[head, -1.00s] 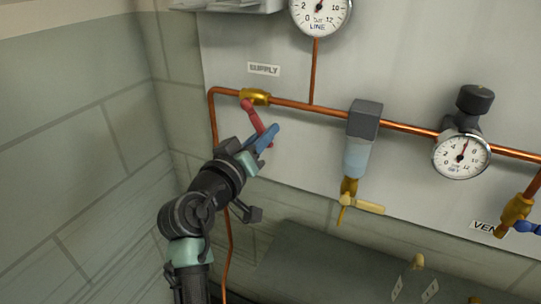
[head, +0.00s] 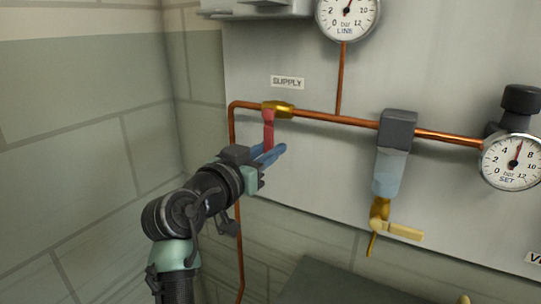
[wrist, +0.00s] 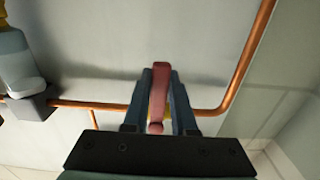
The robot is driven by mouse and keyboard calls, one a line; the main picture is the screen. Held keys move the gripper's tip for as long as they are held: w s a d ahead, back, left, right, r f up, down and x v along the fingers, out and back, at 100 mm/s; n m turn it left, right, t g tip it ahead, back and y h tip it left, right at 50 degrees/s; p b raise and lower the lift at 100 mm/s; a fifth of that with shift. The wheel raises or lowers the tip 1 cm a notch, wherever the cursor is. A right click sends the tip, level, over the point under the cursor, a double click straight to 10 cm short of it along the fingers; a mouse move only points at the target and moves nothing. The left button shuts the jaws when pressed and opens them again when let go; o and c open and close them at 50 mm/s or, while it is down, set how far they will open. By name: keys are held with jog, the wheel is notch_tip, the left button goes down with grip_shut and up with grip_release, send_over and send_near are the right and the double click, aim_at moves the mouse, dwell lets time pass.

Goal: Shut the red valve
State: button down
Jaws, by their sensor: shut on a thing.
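The red valve lever (head: 268,130) hangs straight down from a brass valve body (head: 279,109) on the copper supply pipe, below the SUPPLY label (head: 287,82). The lever stands across the pipe. My gripper (head: 270,154) has its blue fingers shut on the lower part of the lever. In the wrist view, the red lever (wrist: 159,88) lies between my two fingers (wrist: 159,100). The valve body is mostly hidden behind the lever and fingers there.
A line gauge (head: 347,14) sits above the pipe. A filter with a grey head (head: 397,130) and a yellow drain lever (head: 405,231) hangs to the right. A regulator gauge (head: 512,160) is farther right. The tiled wall is close on the left.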

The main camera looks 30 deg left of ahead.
jog(key=shift+a, duration=0.1)
jog(key=c, duration=0.7)
grip_release()
jog(key=s, duration=1.3)
jog(key=shift+a, duration=0.2)
